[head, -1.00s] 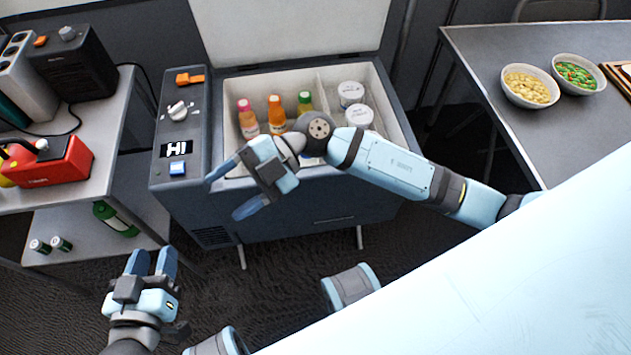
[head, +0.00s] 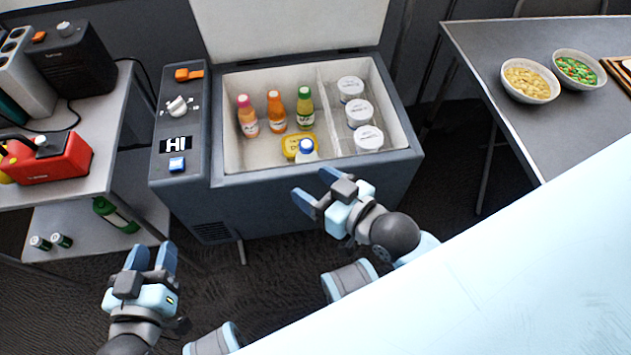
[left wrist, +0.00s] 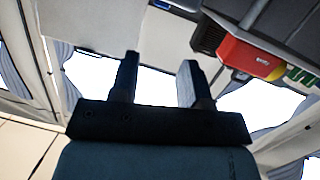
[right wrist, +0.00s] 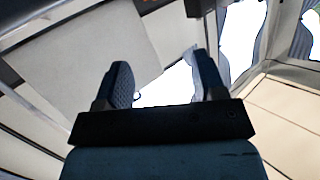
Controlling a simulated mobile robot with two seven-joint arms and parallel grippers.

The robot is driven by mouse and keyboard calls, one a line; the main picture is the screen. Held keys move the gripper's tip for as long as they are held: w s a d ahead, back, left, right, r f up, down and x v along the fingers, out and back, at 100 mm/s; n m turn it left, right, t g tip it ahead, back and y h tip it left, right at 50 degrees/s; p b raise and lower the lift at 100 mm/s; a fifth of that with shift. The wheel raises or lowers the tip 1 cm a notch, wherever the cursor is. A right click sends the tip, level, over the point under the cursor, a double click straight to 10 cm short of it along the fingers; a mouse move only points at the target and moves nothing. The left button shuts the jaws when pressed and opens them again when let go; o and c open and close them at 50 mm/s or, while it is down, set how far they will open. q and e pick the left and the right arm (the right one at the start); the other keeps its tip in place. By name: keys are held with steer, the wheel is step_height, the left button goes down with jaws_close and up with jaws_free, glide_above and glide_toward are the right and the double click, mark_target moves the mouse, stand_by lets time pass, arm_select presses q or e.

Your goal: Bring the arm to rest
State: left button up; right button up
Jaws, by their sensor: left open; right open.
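My right gripper (head: 318,193) is in front of the cooler, its arm folded back close to my body. It is open and empty, and its two fingers stand apart in the right wrist view (right wrist: 160,85). My left gripper (head: 151,256) is low at the left in the head view, beside the shelf table. It is open and empty, and its fingers also stand apart in the left wrist view (left wrist: 160,80). Neither gripper touches anything.
The open cooler (head: 300,180) holds several bottles, a yellow tub (head: 292,146) and white-lidded tubs (head: 360,112). A red appliance (head: 48,158) is on the left table. Two bowls, one of pasta (head: 529,82), stand on the right table (head: 500,45).

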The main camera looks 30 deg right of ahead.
arm_select(q)
steer(key=s+a+r+g+y+p, duration=0.1)
steer(key=r+p, duration=0.5)
steer(key=p, duration=1)
steer(key=s+a+r+g+y+p, duration=0.1)
steer(key=a+r+p, duration=0.3)
steer(key=p, duration=1.2)
step_height(320, 180, up, 3)
steer(key=shift+s+f+g+y+p, duration=0.1)
steer(key=shift+s+g+y+p, duration=0.3)
steer(key=shift+s+g, duration=0.4)
arm_select(e)
steer(key=s+d+r+g+h, duration=0.1)
steer(key=s+d+r, duration=0.1)
steer(key=r, duration=0.4)
steer(key=s+d+r+g+h, duration=0.1)
steer(key=d+r+g, duration=0.1)
steer(key=r, duration=0.5)
steer(key=shift+s+d+h, duration=0.35)
steer(key=shift+d+h, duration=0.05)
steer(key=shift+d, duration=0.1)
arm_select(q)
steer(key=shift+s, duration=0.1)
arm_select(e)
steer(key=shift+f, duration=0.1)
